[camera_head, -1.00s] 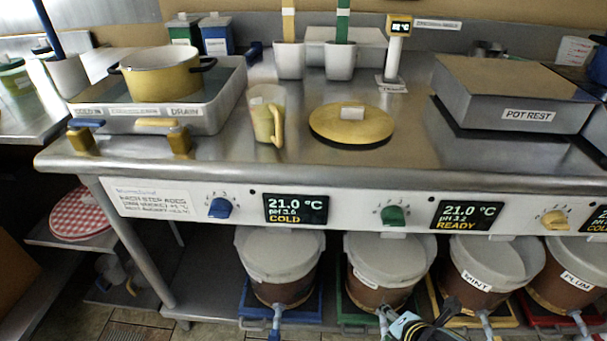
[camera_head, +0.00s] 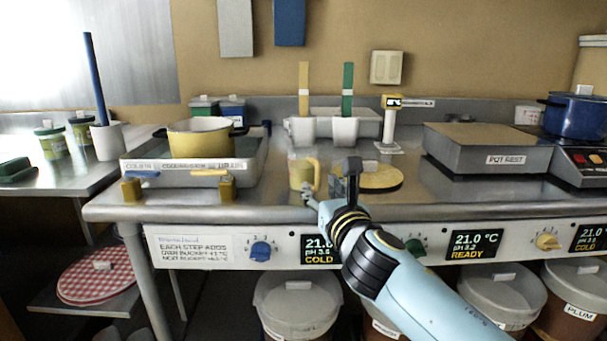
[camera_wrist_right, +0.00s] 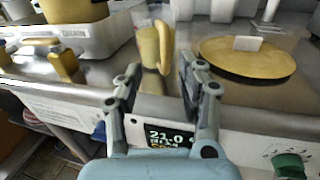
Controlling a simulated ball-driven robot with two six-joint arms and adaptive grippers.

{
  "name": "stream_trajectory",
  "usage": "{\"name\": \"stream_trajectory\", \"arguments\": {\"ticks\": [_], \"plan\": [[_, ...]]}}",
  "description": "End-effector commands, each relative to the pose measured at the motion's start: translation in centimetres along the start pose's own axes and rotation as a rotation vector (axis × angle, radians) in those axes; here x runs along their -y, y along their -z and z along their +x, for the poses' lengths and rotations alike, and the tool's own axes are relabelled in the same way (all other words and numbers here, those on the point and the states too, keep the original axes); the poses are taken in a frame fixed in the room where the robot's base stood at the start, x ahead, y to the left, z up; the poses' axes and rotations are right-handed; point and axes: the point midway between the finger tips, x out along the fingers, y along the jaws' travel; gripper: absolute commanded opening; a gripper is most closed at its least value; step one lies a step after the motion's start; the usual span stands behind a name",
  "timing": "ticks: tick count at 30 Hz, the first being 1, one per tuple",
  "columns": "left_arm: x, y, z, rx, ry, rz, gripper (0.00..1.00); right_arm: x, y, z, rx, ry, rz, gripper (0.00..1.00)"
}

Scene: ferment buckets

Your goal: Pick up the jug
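The jug (camera_head: 299,175) is a small yellowish cup-like vessel with a yellow handle on its right side. It stands upright on the steel counter between the cooling basin and the round yellow lid. My right gripper (camera_head: 331,180) is in front of the counter edge, just right of and nearer than the jug. In the right wrist view the jug (camera_wrist_right: 149,48) shows beyond the two spread fingers (camera_wrist_right: 158,90), its handle between them and apart from them. The fingers are open and empty. My left gripper is not in view.
A yellow pot (camera_head: 200,138) stands on the cooling basin (camera_head: 150,168) left of the jug. The round yellow lid (camera_head: 385,180) lies close on the right, partly behind my gripper. Two white holders and a meter (camera_head: 389,130) stand behind. Knobs and displays line the counter front.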

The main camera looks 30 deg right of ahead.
Motion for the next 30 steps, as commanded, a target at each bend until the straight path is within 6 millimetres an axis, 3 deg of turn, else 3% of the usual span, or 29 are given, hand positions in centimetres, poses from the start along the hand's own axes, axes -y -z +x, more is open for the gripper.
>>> {"name": "stream_trajectory", "arguments": {"ticks": [9,18,27,30], "plan": [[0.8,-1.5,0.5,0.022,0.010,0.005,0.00,0.5,-0.1,4.5,0.001,0.000,-0.001,0.39],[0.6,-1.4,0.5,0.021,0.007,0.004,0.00,0.5,-0.1,5.1,-0.001,0.000,0.000,0.39],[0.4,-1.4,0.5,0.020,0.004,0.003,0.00,0.5,-0.1,5.1,-0.001,0.000,0.000,0.01],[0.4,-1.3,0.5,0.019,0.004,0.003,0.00,0.5,-0.1,5.0,-0.001,0.000,0.000,0.00]]}}
